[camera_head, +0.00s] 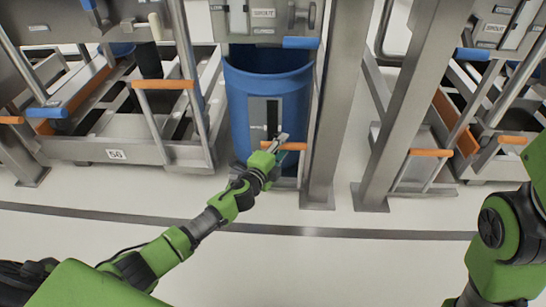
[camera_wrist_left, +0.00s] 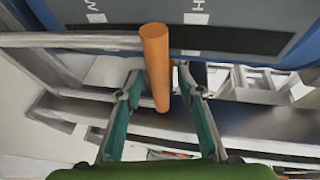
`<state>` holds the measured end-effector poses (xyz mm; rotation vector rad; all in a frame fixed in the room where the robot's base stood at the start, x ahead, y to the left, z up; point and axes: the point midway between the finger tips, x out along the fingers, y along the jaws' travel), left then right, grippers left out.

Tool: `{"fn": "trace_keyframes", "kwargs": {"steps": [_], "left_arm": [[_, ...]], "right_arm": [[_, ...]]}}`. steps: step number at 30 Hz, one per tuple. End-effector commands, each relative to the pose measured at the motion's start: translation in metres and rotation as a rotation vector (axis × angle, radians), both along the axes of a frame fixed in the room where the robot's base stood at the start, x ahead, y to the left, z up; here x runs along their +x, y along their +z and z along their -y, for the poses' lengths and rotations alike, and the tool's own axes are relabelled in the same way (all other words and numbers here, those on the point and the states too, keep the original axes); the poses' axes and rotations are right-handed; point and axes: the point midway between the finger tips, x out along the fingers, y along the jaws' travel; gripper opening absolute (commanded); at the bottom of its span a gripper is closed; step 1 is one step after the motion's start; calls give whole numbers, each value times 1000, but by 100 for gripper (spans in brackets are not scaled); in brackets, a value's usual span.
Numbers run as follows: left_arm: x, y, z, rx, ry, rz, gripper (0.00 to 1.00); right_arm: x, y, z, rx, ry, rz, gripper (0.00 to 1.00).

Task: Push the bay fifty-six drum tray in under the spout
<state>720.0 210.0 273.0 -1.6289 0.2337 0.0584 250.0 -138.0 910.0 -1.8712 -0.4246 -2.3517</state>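A blue drum (camera_head: 236,110) stands upright in the middle bay, below a grey housing with a label that seems to read SPOUT (camera_head: 263,13). An orange handle (camera_head: 290,146) on a metal bar is low in front of the drum; it also shows in the left wrist view (camera_wrist_left: 155,65). My left gripper (camera_head: 277,145) is at this handle. In the left wrist view its fingers (camera_wrist_left: 160,82) are apart, one on each side of the orange grip, with a gap at the right. The number plate 56 (camera_head: 116,155) is on the low frame to the left. My right gripper is out of view.
Grey posts (camera_head: 335,100) flank the drum closely on the right. Another orange handle (camera_head: 162,84) is at the left, and one (camera_head: 430,152) at the right bay. A dark line (camera_head: 300,231) crosses the pale floor, which is clear in front.

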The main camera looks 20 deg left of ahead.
Motion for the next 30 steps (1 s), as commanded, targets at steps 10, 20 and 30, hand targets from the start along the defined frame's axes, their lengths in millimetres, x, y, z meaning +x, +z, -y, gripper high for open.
{"fn": "trace_keyframes", "kwargs": {"steps": [10,20,30], "left_arm": [[-65,10,-8,1,-1,-3,34],[-100,19,-12,1,0,-1,34],[-101,19,-12,1,0,-1,34]], "right_arm": [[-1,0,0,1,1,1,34],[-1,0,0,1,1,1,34],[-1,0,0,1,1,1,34]]}}
